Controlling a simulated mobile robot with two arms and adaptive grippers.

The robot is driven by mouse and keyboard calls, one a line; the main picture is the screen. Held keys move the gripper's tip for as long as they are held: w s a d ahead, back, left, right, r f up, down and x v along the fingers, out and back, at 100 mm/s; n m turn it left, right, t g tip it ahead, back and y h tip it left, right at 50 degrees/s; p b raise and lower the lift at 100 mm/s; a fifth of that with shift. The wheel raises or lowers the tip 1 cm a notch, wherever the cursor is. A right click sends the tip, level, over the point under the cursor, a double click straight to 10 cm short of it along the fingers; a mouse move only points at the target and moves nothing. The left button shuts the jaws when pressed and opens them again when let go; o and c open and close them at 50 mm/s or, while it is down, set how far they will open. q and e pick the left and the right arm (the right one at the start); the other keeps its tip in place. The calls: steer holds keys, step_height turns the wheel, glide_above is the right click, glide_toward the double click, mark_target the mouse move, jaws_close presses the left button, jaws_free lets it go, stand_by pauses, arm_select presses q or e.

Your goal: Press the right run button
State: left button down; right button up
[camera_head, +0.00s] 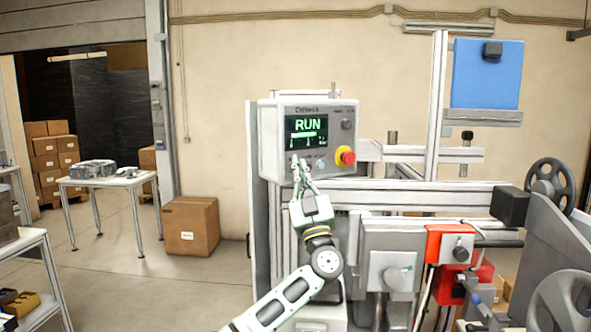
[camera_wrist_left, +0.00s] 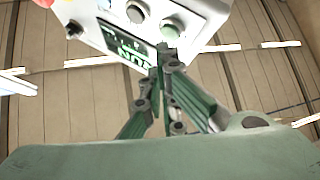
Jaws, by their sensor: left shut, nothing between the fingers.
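A grey control box (camera_head: 278,150) carries a dark screen (camera_head: 306,129) with green "RUN" lettering and a bar. Below the screen, a pale bluish round button (camera_head: 320,164) shows to the right of my left gripper (camera_head: 302,166). The gripper is shut and empty, its tips at the panel's lower left. In the left wrist view the panel appears upside down. The shut fingertips (camera_wrist_left: 163,52) overlap the screen's edge, close to a grey-green round button (camera_wrist_left: 170,32). I cannot tell whether the tips touch anything. My right gripper is not in view.
A red stop knob (camera_head: 346,156) with a yellow collar is at the box's lower right, below a dark knob (camera_head: 347,125). Machine rails and a red block (camera_head: 450,244) fill the right. A table (camera_head: 107,182) and cardboard box (camera_head: 192,227) stand left.

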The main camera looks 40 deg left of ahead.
arm_select(q)
steer(key=d+p, duration=0.1)
steer(key=s+d+p, duration=0.1)
steer(key=d, duration=0.1)
steer(key=d+p, duration=0.1)
steer(key=shift+s+d, duration=0.35)
steer(key=shift+s, duration=0.05)
stand_by(0.6)
